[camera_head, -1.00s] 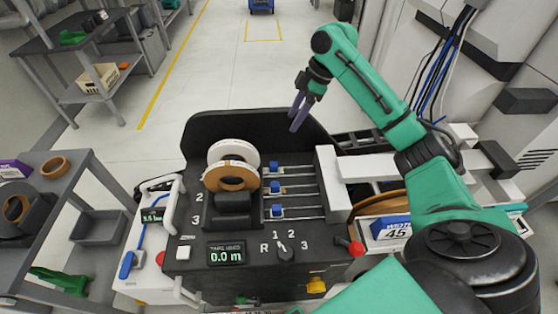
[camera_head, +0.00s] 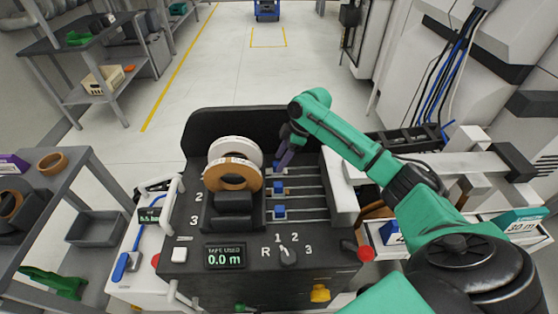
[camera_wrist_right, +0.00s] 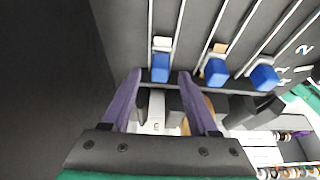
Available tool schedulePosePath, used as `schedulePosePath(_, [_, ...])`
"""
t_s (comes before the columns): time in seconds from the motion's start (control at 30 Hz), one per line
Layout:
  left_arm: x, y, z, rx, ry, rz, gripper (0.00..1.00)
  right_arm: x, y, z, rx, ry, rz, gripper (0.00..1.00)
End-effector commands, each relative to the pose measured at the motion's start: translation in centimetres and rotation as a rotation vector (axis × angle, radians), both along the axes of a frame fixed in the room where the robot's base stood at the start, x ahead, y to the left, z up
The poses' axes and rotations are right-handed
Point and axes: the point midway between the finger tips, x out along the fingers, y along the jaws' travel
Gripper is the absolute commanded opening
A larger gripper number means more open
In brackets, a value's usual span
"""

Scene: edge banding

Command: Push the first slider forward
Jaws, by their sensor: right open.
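Three sliders with blue knobs sit on parallel rails on the black panel. The far one, taken as the first slider (camera_wrist_right: 160,68), is beside my right gripper (camera_head: 282,160) and partly hidden by it in the head view. In the right wrist view my right gripper (camera_wrist_right: 160,74) is open, with one purple finger to each side of this blue knob; contact cannot be told. The second slider (camera_head: 280,187) and third slider (camera_head: 279,211) stand nearer; they also show in the right wrist view (camera_wrist_right: 215,72). My left gripper is not in view.
Tape rolls (camera_head: 232,174) stand just left of the rails. A white block (camera_head: 342,190) closes the rails' right end. A black raised back wall (camera_head: 215,122) rises behind the panel. A dial (camera_head: 288,256) and a tape display (camera_head: 225,256) are at the front.

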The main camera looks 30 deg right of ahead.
Motion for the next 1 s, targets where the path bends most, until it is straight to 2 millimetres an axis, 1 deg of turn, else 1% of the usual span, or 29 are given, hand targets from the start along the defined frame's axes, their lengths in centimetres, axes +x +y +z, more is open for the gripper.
schedulePosePath(0.03, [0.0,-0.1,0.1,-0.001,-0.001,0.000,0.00,0.1,0.3,-0.7,0.001,0.002,-0.001,0.60])
schedulePosePath(0.13, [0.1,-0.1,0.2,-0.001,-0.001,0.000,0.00,0.3,0.6,-1.6,0.000,0.000,0.000,0.60])
schedulePosePath(0.23, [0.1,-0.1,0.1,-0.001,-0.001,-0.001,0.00,0.4,0.7,-1.9,-0.001,0.000,0.000,0.60])
schedulePosePath(0.4, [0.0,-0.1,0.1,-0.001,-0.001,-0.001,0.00,0.4,0.7,-1.9,-0.001,0.000,0.000,0.60])
schedulePosePath(0.47, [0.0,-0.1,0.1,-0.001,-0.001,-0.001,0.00,0.4,0.7,-1.9,-0.001,0.000,0.000,0.37])
schedulePosePath(0.5, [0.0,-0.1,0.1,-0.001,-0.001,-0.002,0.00,0.4,0.7,-1.9,-0.001,0.000,0.000,0.22])
schedulePosePath(0.57, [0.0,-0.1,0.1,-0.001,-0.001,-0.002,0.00,0.4,0.7,-1.9,0.000,-0.001,0.000,0.00])
schedulePosePath(1.0, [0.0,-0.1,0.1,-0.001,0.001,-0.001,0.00,0.4,0.7,-1.8,-0.001,-0.002,-0.001,0.00])
